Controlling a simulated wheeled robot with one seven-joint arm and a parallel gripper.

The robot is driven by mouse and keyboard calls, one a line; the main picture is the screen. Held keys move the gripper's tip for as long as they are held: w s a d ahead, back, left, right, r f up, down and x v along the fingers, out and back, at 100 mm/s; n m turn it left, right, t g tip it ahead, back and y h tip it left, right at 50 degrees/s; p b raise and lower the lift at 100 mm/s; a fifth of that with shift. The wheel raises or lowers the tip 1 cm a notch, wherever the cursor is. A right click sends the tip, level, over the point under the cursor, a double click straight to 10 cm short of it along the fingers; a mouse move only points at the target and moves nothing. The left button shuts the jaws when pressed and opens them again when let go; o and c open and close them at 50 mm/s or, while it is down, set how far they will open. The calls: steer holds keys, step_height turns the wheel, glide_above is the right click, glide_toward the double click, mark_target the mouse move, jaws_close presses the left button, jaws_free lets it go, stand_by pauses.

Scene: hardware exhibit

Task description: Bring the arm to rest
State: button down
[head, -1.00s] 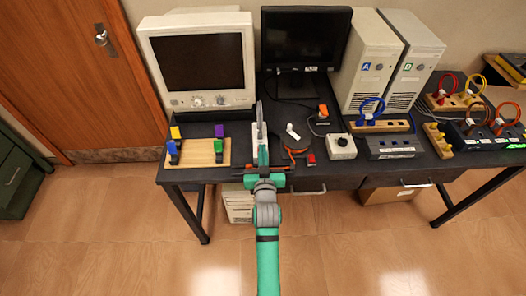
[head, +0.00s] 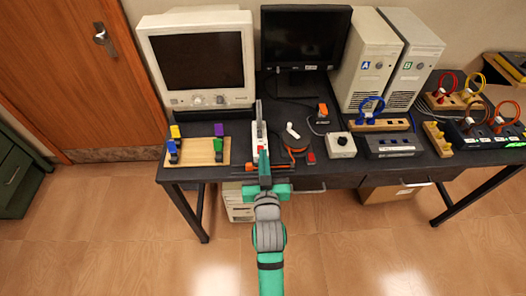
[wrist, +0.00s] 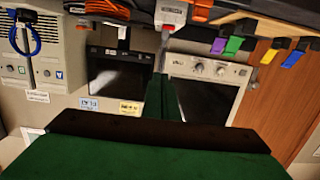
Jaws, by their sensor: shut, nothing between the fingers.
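My green arm reaches up from the bottom of the head view to the table's front edge. My gripper (head: 264,160) is shut and empty, its slim green fingers pointing toward the table in front of a white and red device with an upright grey lever (head: 259,128). I cannot tell whether the fingertips touch that device. In the wrist view, which looks upside down, the shut fingers (wrist: 162,98) stand in the middle, and the white and red device (wrist: 171,14) shows beyond them at the top.
The dark table (head: 336,170) holds a wooden board with coloured clips (head: 199,152), an old monitor (head: 198,60), a black screen (head: 305,38), two computer towers (head: 366,65) and a white box with a knob (head: 341,146). Open floor (head: 345,245) lies in front.

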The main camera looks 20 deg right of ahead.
steer(key=shift+s+r, duration=0.15)
steer(key=shift+s, duration=0.1)
stand_by(0.4)
steer(key=s+a+f+n+y, duration=0.1)
steer(key=s+a+f, duration=0.35)
steer(key=s, duration=0.25)
steer(key=s+a+f+n+y, duration=0.1)
steer(key=s+a+f, duration=0.35)
steer(key=s, duration=0.35)
steer(key=s+a+y, duration=0.1)
steer(key=s+a, duration=0.1)
steer(key=s, duration=0.4)
steer(key=s+a+r, duration=0.1)
steer(key=s+a, duration=0.2)
steer(key=s, duration=0.4)
steer(key=s+a+n+y, duration=0.1)
steer(key=s+a, duration=0.1)
steer(key=s, duration=0.4)
steer(key=shift+s+a+r+g+y, duration=0.2)
steer(key=shift+a+r+g+y, duration=0.05)
steer(key=shift+r+g+y, duration=0.05)
